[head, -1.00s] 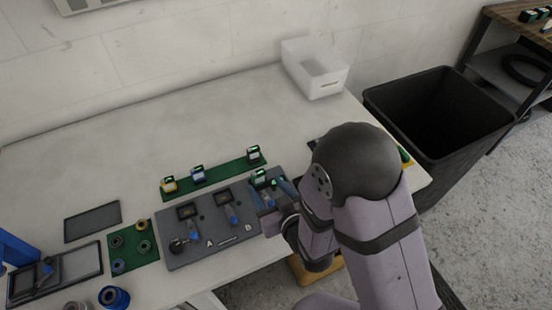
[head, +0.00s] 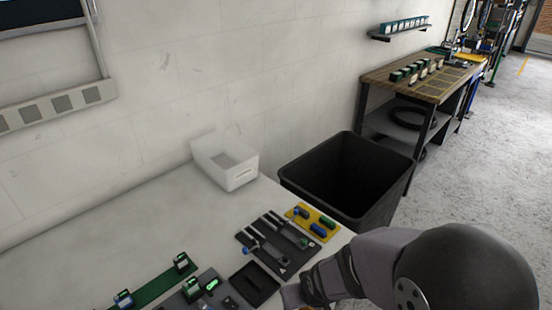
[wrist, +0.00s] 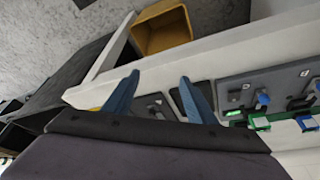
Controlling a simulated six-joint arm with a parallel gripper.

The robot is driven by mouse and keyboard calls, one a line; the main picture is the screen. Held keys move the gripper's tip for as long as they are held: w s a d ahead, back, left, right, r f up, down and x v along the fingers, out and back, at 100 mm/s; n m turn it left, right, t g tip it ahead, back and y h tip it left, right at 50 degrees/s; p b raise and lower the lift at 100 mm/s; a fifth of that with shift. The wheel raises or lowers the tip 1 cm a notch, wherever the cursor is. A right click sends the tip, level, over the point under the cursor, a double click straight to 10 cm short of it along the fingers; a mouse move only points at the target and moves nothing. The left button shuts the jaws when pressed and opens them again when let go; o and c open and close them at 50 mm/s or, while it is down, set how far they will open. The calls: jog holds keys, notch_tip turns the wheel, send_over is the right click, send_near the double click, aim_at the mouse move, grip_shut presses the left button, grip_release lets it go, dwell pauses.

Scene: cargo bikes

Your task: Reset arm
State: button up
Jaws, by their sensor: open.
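My gripper (wrist: 155,90) shows in the wrist view as two blue fingers, spread apart with nothing held between them. It is over the front edge of the white table, and a dark tray shows beyond the fingers. In the head view my arm comes in from the lower right and the fingers are not clearly visible. A grey board (wrist: 238,88) with small devices lies to the right of the fingers in the wrist view. A device with a lit green display (head: 212,284) stands near the bottom of the head view.
On the white table (head: 120,215) are a white bin (head: 238,178), a black tray (head: 255,283), a dark tool tray (head: 278,243) and a yellow mat (head: 301,213). A black waste bin (head: 345,175) stands beyond the right edge. A yellow crate (wrist: 163,32) shows below the table.

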jog(key=s+d+r+m+g+h, duration=0.1)
jog(key=s+d+r+g, duration=0.3)
jog(key=s+d, duration=0.4)
jog(key=shift+s+d+m, duration=0.2)
jog(key=shift+s+m, duration=0.7)
jog(key=shift+s, duration=0.05)
